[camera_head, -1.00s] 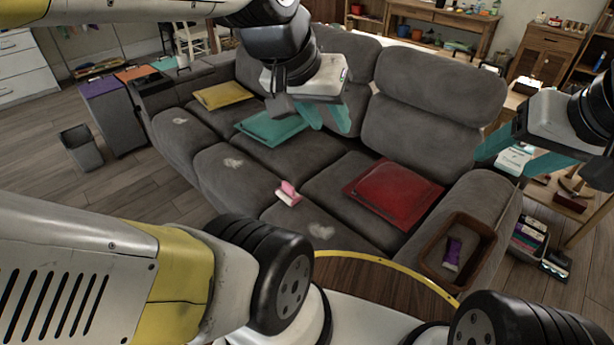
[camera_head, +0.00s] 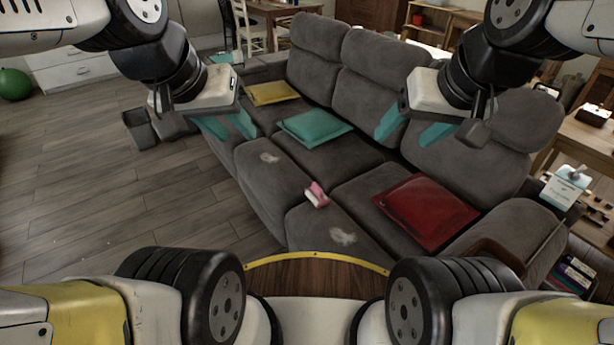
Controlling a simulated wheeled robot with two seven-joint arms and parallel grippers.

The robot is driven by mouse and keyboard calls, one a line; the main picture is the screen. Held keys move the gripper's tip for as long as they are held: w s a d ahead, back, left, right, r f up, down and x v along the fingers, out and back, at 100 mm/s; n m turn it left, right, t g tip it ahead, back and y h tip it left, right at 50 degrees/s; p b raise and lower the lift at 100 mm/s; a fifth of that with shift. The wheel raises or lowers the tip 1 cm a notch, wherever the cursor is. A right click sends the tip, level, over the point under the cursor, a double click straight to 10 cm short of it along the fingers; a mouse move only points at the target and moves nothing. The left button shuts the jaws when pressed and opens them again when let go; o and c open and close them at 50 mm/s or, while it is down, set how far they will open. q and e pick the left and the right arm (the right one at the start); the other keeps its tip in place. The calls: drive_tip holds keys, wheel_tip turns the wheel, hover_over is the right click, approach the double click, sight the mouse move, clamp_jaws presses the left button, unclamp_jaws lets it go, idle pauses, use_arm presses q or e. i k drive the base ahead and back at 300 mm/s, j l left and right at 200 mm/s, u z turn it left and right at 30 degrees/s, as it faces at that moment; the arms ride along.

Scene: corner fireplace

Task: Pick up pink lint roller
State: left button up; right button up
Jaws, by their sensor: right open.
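The pink lint roller (camera_head: 317,195), pink with a white part, lies on the seat of the grey sofa (camera_head: 375,135), near the front edge at the middle of the picture. My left gripper (camera_head: 226,128) is open and empty, up and to the left of the lint roller. My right gripper (camera_head: 410,132) is open and empty, up and to the right of it, in front of the sofa back in the picture. Neither gripper touches the lint roller.
Pale lint patches (camera_head: 342,236) mark the seats. A red cushion (camera_head: 427,210), a teal cushion (camera_head: 314,127) and a yellow cushion (camera_head: 272,92) lie on the sofa. The wooden floor (camera_head: 110,195) at left is clear.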

sight(316, 189)
drive_tip(key=i+j+z, duration=0.15)
drive_tip(key=i+j, duration=0.35)
drive_tip(key=i+j+z, duration=0.15)
drive_tip(key=i+j, duration=0.3)
drive_tip(key=j, duration=0.15)
